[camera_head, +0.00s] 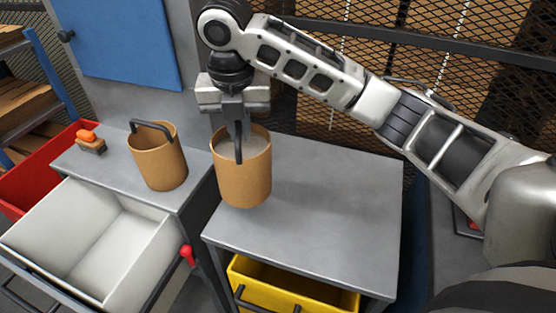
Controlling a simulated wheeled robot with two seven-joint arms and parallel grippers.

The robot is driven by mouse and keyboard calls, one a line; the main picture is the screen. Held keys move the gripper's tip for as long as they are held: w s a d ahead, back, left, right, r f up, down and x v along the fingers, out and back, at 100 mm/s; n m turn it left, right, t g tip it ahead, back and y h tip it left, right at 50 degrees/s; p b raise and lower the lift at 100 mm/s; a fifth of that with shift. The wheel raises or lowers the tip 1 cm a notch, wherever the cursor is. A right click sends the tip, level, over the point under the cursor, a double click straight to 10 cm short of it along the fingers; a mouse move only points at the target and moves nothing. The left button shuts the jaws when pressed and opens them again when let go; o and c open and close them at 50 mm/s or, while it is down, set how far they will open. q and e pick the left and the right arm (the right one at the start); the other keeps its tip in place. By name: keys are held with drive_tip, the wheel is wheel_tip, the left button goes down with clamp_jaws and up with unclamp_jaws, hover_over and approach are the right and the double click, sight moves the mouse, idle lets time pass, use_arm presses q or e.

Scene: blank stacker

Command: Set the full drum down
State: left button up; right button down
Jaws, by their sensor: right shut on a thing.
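The full drum (244,179) is a tan, round, open-topped container with grey material inside. My right gripper (238,150) is above it, pointing down, and is shut on the drum's dark handle. The drum is upright over the left end of the grey table (340,200). I cannot tell whether its base touches the table top. A second tan drum (158,164) with a raised dark handle stands upright on the grey cabinet top to the left. My left gripper is not in view.
A white open drawer (92,240) juts out at the lower left. A red bin (40,178) and an orange-topped brush (90,140) are at the far left. A yellow bin (285,288) sits under the table. The table's middle and right are clear. Mesh fencing stands behind.

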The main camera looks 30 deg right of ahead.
drive_tip(key=s+d+f+p, duration=0.1)
drive_tip(key=d+f, duration=0.5)
drive_tip(key=f, duration=0.3)
drive_tip(key=shift+s+f, duration=0.25)
drive_tip(key=shift+s, duration=0.15)
drive_tip(key=shift+d, duration=0.1)
drive_tip(key=c, duration=1.9)
unclamp_jaws()
drive_tip(key=shift+f, duration=0.2)
drive_tip(key=o, duration=0.4)
